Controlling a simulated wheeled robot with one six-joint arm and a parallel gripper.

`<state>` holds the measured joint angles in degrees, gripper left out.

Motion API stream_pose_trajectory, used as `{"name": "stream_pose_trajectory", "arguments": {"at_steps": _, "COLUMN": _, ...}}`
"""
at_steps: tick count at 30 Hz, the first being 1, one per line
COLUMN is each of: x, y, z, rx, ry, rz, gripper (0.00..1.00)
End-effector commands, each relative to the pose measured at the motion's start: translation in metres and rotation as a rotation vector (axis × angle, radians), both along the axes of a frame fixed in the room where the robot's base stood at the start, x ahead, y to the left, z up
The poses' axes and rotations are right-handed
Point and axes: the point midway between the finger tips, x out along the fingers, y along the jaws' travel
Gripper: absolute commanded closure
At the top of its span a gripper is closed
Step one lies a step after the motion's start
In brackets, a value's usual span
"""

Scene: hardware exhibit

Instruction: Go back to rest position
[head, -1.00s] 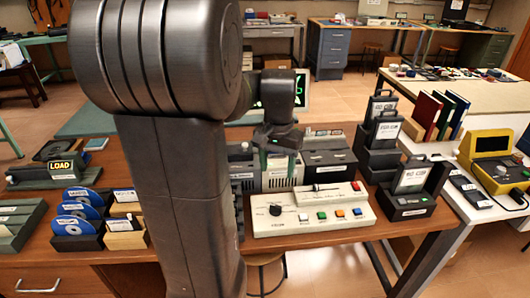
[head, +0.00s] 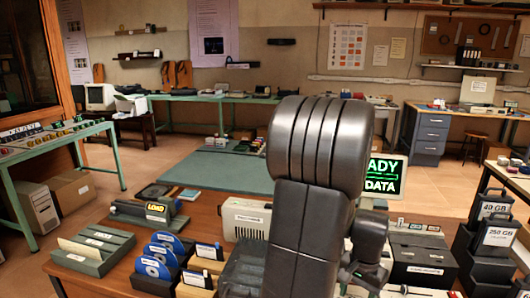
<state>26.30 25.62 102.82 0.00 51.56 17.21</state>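My arm rises in the middle of the head view, with its thick dark upper joint in front of the wooden table (head: 205,213). My gripper (head: 360,278) points down at the right of the arm, low in the picture, over the devices at the table's middle. Its fingers are small, dark and partly cut off by the dark things behind, so I cannot tell whether they are open or shut. No held object can be made out.
A monitor with green text (head: 385,178) stands behind my arm. Blue discs in holders (head: 160,255), a LOAD device (head: 150,211) and a green-grey tray (head: 93,248) are at the left. Dark drive boxes (head: 490,240) stand at the right. A green mat (head: 222,170) lies behind.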

Motion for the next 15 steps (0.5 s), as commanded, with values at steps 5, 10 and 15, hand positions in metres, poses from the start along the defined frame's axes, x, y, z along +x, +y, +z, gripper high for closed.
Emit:
{"name": "stream_pose_trajectory", "arguments": {"at_steps": 5, "x": -0.0003, "y": 0.0001, "z": -0.0101, "rx": 0.0, "ry": 0.0, "rz": -0.003, "gripper": 0.45}}
{"name": "stream_pose_trajectory", "arguments": {"at_steps": 10, "x": -0.0001, "y": 0.0001, "z": -0.0092, "rx": 0.0, "ry": 0.0, "rz": -0.013, "gripper": 0.45}}
{"name": "stream_pose_trajectory", "arguments": {"at_steps": 15, "x": -0.0001, "y": 0.0001, "z": -0.0089, "rx": 0.0, "ry": 0.0, "rz": -0.013, "gripper": 0.45}}
